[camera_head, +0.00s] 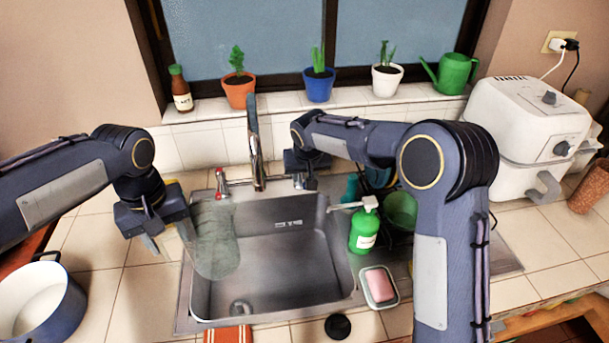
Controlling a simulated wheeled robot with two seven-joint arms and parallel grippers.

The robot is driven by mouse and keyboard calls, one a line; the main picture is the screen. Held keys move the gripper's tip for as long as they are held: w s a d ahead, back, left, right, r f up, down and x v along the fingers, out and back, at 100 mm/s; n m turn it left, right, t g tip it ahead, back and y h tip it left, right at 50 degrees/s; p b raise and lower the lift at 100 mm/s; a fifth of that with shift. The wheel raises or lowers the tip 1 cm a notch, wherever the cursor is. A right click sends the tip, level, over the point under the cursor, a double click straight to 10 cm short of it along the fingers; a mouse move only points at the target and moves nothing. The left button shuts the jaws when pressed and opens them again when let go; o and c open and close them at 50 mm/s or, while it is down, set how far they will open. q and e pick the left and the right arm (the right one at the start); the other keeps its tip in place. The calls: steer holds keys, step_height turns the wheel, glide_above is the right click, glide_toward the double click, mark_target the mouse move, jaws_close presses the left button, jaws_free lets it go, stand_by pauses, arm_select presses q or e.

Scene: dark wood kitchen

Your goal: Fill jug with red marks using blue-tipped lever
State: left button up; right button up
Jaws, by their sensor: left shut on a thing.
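A clear see-through jug (214,243) is over the left part of the sink, under and left of the faucet. My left gripper (170,237) is at the jug's left side and is shut on it. Red marks on the jug cannot be made out. The tall metal faucet (257,150) rises behind the sink. A red-tipped lever (221,183) is on its left. My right gripper (304,184) is low at the faucet's right side, where it covers any blue-tipped lever; its jaw opening is too small to tell.
The metal sink (285,270) is otherwise empty. A blue pot (42,300) is at the front left. Potted plants line the sill behind.

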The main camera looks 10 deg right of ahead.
steer(key=shift+w+f, duration=0.2)
steer(key=shift+f, duration=0.3)
jaws_close()
